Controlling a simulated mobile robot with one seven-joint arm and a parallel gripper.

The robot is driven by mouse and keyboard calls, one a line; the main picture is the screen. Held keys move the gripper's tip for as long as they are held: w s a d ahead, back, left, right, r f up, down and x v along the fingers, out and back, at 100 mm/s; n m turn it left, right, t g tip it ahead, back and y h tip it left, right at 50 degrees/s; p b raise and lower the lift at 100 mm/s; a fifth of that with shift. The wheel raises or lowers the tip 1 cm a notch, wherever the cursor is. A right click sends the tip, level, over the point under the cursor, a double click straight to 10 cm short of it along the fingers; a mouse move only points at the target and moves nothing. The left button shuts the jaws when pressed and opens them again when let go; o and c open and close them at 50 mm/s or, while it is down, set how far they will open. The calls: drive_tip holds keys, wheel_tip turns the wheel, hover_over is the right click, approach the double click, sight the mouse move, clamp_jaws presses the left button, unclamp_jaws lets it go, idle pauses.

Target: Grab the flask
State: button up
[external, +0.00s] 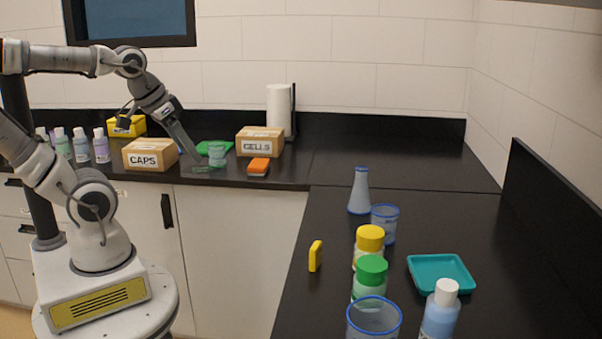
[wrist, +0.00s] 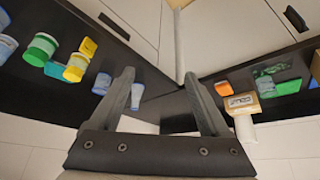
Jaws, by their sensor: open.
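The flask (external: 360,192) is a pale blue cone with a narrow neck and blue rim. It stands upright on the right-hand counter, near the inner corner. In the wrist view the flask (wrist: 137,96) shows just right of the left finger, partly hidden by it. My gripper (external: 196,158) is over the back counter, between the CAPS box and a small beaker, well left of the flask. In the wrist view my gripper (wrist: 159,76) is open, with nothing between its fingers.
A blue-rimmed beaker (external: 384,224) stands close in front of the flask. A yellow-lidded jar (external: 369,242), green-lidded jar (external: 370,278) and larger beaker (external: 373,318) line up nearer. A teal tray (external: 441,274) lies right. Counter left of and behind the flask is clear.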

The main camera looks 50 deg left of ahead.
drive_tip(key=w+a+f+t+b, duration=0.1)
drive_tip(key=w+a+t, duration=0.1)
drive_tip(key=w, duration=0.6)
drive_tip(key=w+a+f+t+b, duration=0.1)
drive_tip(key=w+t+b, duration=0.1)
drive_tip(key=w, duration=0.6)
drive_tip(key=m+t+h+b, duration=0.4)
drive_tip(key=m+t+h, duration=0.1)
drive_tip(key=t+h, duration=0.25)
hover_over(354, 189)
drive_tip(key=shift+g, duration=0.35)
wheel_tip(354, 189, down, 12)
drive_tip(key=shift+r, duration=0.25)
drive_tip(key=x, duration=0.2)
drive_tip(key=f+x, duration=0.1)
drive_tip(key=x, duration=0.1)
drive_tip(key=shift+w+a, duration=0.15)
drive_tip(key=shift+w, duration=0.1)
drive_tip(key=shift+w+d, duration=0.2)
drive_tip(key=shift+w, duration=0.2)
clamp_jaws()
